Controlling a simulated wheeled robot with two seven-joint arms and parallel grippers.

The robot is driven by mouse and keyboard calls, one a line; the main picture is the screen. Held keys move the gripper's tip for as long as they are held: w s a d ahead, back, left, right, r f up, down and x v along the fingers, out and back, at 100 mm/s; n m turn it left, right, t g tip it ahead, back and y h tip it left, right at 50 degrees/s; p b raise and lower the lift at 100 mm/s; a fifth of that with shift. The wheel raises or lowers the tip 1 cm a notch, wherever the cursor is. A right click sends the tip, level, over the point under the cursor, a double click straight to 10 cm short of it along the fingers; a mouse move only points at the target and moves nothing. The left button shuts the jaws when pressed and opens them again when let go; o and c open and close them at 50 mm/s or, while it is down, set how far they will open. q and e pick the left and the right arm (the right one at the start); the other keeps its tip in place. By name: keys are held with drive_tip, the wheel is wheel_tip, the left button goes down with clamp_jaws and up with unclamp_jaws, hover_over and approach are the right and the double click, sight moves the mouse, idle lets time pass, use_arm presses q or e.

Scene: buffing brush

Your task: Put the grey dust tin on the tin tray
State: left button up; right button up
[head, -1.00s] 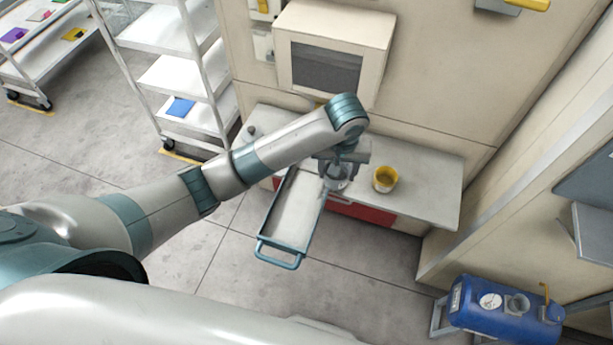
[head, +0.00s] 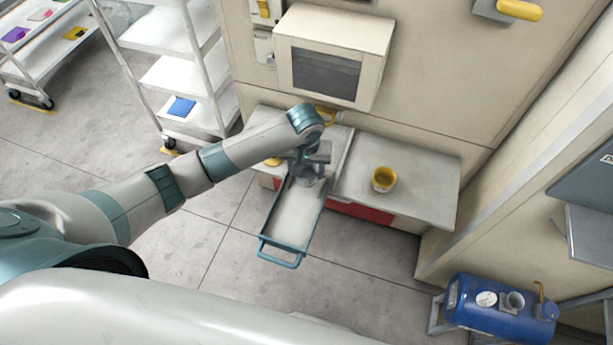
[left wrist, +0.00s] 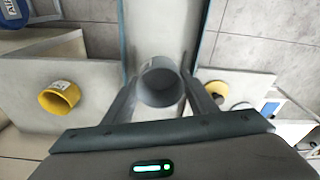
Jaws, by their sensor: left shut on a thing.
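The grey dust tin (left wrist: 160,82) is between the fingers of my left gripper (left wrist: 158,98) in the left wrist view, and the gripper is shut on it. In the head view the tin (head: 309,178) shows below my left gripper (head: 312,168), over the far part of the tin tray. The tin tray (head: 290,220) is a long pale tray with teal edges and a handle at its near end. It also shows under the tin in the left wrist view (left wrist: 160,25). I cannot tell whether the tin touches the tray. My right gripper is out of view.
A yellow tin (head: 383,179) stands on the grey worktop (head: 425,185) to the right of the tray; it also shows in the left wrist view (left wrist: 60,97). A beige box with a dark window (head: 330,62) is behind. A blue tank (head: 500,308) stands at lower right.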

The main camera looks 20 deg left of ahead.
use_arm(q)
wheel_tip(320, 180, down, 3)
drive_tip(key=shift+r+p, duration=0.1)
drive_tip(key=shift+p, duration=0.4)
drive_tip(key=shift+f, duration=0.5)
drive_tip(key=shift+f, duration=0.1)
drive_tip(key=o, duration=1.1)
drive_tip(key=shift+r, duration=0.55)
drive_tip(key=shift+s+d+r+b, duration=0.1)
drive_tip(key=shift+s+r+b, duration=0.15)
drive_tip(key=shift+r, duration=1.6)
drive_tip(key=shift+s+a+r+b, duration=0.1)
drive_tip(key=shift+s+r+b, duration=0.2)
drive_tip(key=shift+r, duration=1.55)
drive_tip(key=shift+s+d+r+b, duration=0.1)
drive_tip(key=shift+s+r+b, duration=0.15)
drive_tip(key=shift+r, duration=1.6)
